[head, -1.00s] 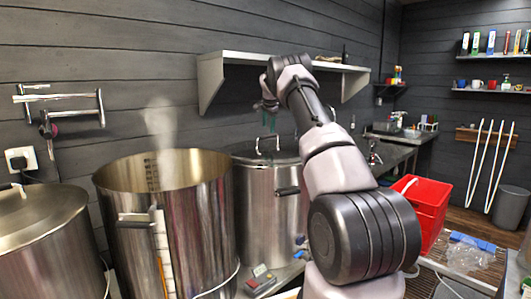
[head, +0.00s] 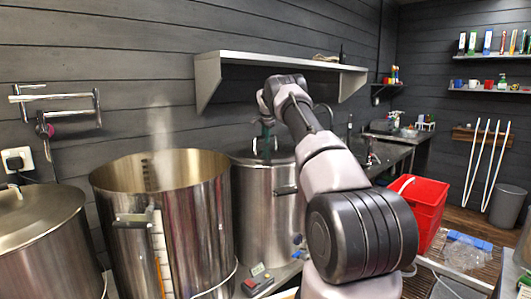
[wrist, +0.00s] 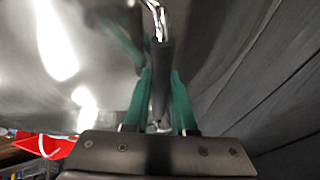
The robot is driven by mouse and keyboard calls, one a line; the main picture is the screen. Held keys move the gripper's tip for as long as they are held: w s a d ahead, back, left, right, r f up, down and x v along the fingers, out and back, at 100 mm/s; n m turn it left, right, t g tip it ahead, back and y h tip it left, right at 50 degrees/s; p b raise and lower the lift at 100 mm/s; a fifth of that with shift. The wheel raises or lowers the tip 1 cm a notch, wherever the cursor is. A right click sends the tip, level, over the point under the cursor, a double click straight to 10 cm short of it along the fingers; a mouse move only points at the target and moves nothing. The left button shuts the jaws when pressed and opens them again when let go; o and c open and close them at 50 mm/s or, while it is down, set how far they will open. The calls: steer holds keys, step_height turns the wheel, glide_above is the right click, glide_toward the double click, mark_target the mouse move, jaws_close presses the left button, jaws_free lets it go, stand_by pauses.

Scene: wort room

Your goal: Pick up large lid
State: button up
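The large lid (head: 247,155) is a round steel lid on the tall steel pot in the middle of the head view, with a looped metal handle (head: 258,146) on top. My gripper (head: 268,128) is low over this lid at its handle, fingers pointing down. In the wrist view the shiny lid (wrist: 60,90) fills much of the picture.
A steaming open pot (head: 165,168) stands left of the lidded one, and another lidded pot (head: 38,215) at far left. A wall shelf (head: 280,62) hangs above my forearm. A red bucket (head: 425,205) stands at right.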

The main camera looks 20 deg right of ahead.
jaws_close()
steer(key=shift+r, duration=0.2)
